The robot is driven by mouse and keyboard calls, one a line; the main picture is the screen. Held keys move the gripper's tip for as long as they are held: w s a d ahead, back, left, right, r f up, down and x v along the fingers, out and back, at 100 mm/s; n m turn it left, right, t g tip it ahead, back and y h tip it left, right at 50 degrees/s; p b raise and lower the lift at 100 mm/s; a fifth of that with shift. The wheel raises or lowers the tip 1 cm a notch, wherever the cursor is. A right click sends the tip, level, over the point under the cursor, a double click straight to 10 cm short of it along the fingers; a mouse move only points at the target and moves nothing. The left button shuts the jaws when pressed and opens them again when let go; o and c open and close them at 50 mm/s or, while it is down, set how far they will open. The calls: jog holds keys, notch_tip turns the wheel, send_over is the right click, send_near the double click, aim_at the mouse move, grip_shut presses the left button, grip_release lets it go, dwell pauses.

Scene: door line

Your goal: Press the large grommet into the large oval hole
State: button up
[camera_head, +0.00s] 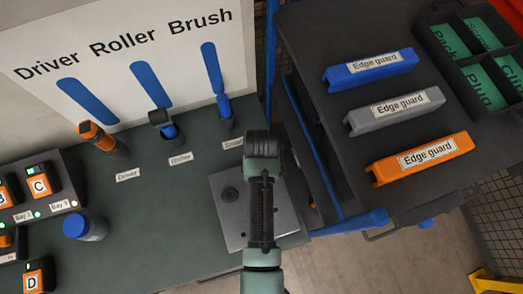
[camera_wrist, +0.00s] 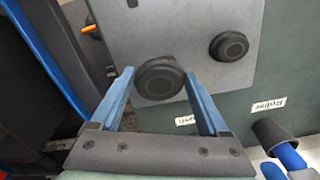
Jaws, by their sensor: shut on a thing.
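In the wrist view, my gripper (camera_wrist: 158,76) has its two blue fingers on either side of a black round grommet (camera_wrist: 160,84) and is shut on it. The held grommet is over the grey metal plate (camera_wrist: 150,28), near its edge. A second dark round grommet (camera_wrist: 229,46) sits on the plate to the right, apart from my fingers. The large oval hole is not visible; I cannot tell whether the held grommet touches the plate.
On the green bench (camera_head: 150,220) stand an orange driver (camera_head: 97,139), a roller (camera_head: 164,124) and a brush (camera_head: 225,111) before a white tool board (camera_head: 120,40). A blue-lidded jar (camera_head: 84,227) is at left. A dark cart (camera_head: 330,130) with edge guards stands right.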

jog(key=shift+f+b, duration=0.45)
jog(key=shift+f, duration=0.45)
dwell(0.9)
